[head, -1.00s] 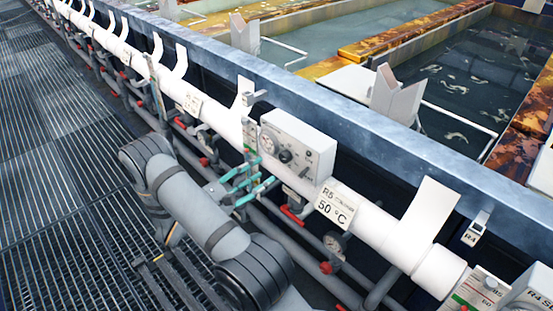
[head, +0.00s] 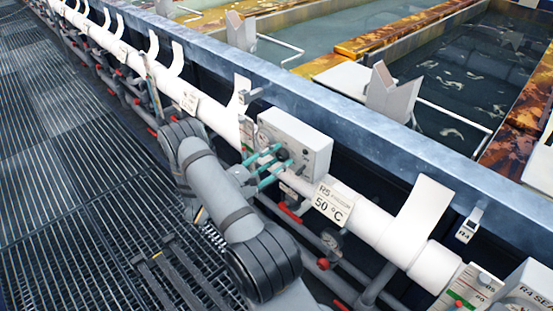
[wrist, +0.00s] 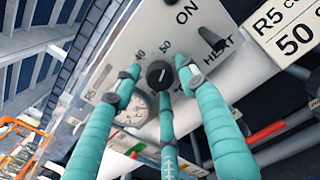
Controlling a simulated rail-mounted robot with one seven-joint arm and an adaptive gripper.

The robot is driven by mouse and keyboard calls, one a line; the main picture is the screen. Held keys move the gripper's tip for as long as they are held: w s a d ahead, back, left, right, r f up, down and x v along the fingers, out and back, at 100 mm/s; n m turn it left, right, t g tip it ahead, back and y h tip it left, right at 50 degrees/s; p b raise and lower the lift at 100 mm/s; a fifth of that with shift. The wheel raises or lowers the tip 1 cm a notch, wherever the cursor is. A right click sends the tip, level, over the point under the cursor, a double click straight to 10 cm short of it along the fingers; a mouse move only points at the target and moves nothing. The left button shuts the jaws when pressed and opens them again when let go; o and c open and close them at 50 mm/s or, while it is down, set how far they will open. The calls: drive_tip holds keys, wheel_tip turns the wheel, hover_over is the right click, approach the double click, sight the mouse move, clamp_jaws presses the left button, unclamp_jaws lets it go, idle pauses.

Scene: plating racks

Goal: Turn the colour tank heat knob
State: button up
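A pale control box (head: 312,150) is mounted at the white pipe, below the tank rim. In the wrist view its panel (wrist: 150,35) carries a round black knob (wrist: 159,75) with the numbers 40 and 50 beside it. A dark switch (wrist: 212,40) sits near the words ON and HEAT. My gripper (wrist: 158,78) has teal fingers spread around the knob, with visible gaps at the left and right. The middle finger is just below the knob; I cannot tell if it touches. In the head view my gripper (head: 276,160) is at the box's front, and its fingers partly hide it.
A sign reading R5 and 50 °C (head: 333,203) hangs right of the box. A white pipe (head: 385,237) runs along the tank rail (head: 400,150). Red-handled valves (head: 290,212) and a gauge (head: 331,240) are below. The grating floor (head: 70,180) at left is open.

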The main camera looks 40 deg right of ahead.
drive_tip(key=c, duration=1)
drive_tip(key=shift+o, duration=0.2)
drive_tip(key=shift+n, duration=0.6)
drive_tip(key=o, duration=1.1)
drive_tip(key=shift+o, duration=0.2)
drive_tip(key=shift+a, duration=0.1)
drive_tip(key=a, duration=1.2)
drive_tip(key=shift+s, duration=0.45)
